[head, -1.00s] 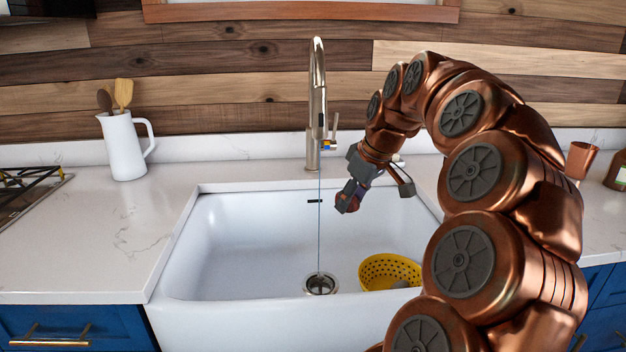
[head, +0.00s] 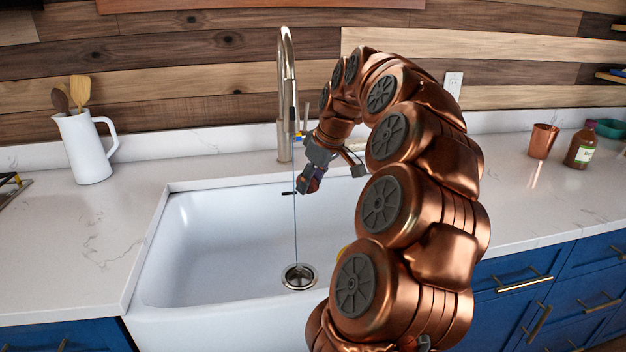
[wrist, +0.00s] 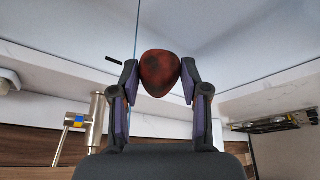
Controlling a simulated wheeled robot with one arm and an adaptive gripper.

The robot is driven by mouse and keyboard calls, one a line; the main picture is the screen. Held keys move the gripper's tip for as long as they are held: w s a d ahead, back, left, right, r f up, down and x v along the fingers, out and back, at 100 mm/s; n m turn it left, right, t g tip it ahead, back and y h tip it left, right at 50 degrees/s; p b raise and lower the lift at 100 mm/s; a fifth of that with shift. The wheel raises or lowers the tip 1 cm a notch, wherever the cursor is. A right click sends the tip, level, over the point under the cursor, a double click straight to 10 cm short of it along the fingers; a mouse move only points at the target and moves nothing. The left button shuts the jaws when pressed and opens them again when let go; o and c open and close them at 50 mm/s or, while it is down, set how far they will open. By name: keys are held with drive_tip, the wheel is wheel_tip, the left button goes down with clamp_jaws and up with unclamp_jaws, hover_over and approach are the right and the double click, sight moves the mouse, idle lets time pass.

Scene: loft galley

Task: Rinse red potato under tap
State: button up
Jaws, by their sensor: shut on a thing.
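The red potato (wrist: 159,72) is dark red and sits between the fingertips of my gripper (wrist: 160,80) in the wrist view. The gripper is shut on it. In the head view my gripper (head: 308,186) is over the back of the sink, just right of the water; the potato is hard to make out there. The metal tap (head: 286,95) stands behind the sink and runs a thin stream of water (head: 295,225) toward the drain. In the wrist view the stream (wrist: 137,25) passes close to the potato's left side; I cannot tell whether it touches.
The white sink (head: 205,240) is open on the left, with a drain (head: 299,276) below. A white jug (head: 85,148) stands on the left counter; a copper cup (head: 542,141) and a bottle (head: 581,146) stand right.

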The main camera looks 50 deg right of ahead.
drive_tip(key=w+d+f+p, duration=0.1)
drive_tip(key=w+d+p, duration=0.2)
drive_tip(key=w, duration=0.4)
drive_tip(key=shift+d+f, duration=0.35)
drive_tip(key=shift+d, duration=0.5)
drive_tip(key=shift+d, duration=0.2)
drive_tip(key=shift+s+d, duration=0.25)
idle(0.5)
drive_tip(key=shift+w+a, duration=0.3)
drive_tip(key=shift+a, duration=0.15)
drive_tip(key=shift+s+d+b, duration=0.1)
drive_tip(key=shift+d+b, duration=0.05)
drive_tip(key=shift+b, duration=0.15)
